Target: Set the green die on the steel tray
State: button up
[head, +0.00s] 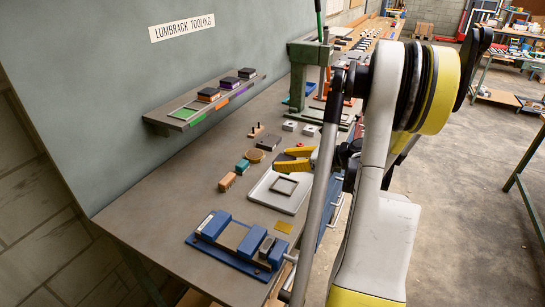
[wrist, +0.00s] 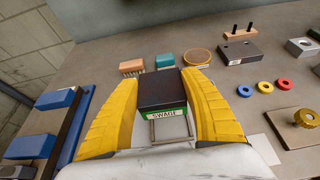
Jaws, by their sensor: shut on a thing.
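The green die (wrist: 163,92) is a dark block with a green band and a label reading SWAGE. In the wrist view it sits between the two yellow fingers of my gripper (wrist: 165,100), which is shut on it. The steel tray (head: 262,194) is a pale, shallow tray on the bench with a square frame (head: 284,186) on it. In the wrist view the tray (wrist: 200,158) shows below the die, and the die covers part of the frame. In the head view my gripper (head: 297,160) is at the tray's far side; I cannot make out the die there.
A blue vise (head: 235,241) stands in front of the tray. A wooden brush (head: 227,181), teal block (head: 242,166) and round tin (head: 257,156) lie left of it. A wall shelf (head: 205,103) holds dark dies and an empty green place. A green press (head: 305,75) stands farther back.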

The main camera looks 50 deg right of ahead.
aim_at(285, 186)
jog(key=shift+s+d+f+b, duration=0.1)
jog(key=shift+s+f+b, duration=0.05)
jog(key=shift+f+b, duration=2.3)
jog(key=shift+f, duration=0.95)
jog(key=shift+f+b, duration=0.5)
jog(key=shift+b, duration=0.55)
dwell(0.4)
jog(key=o, duration=1.5)
jog(key=shift+c, duration=0.2)
jog(key=shift+s, duration=0.1)
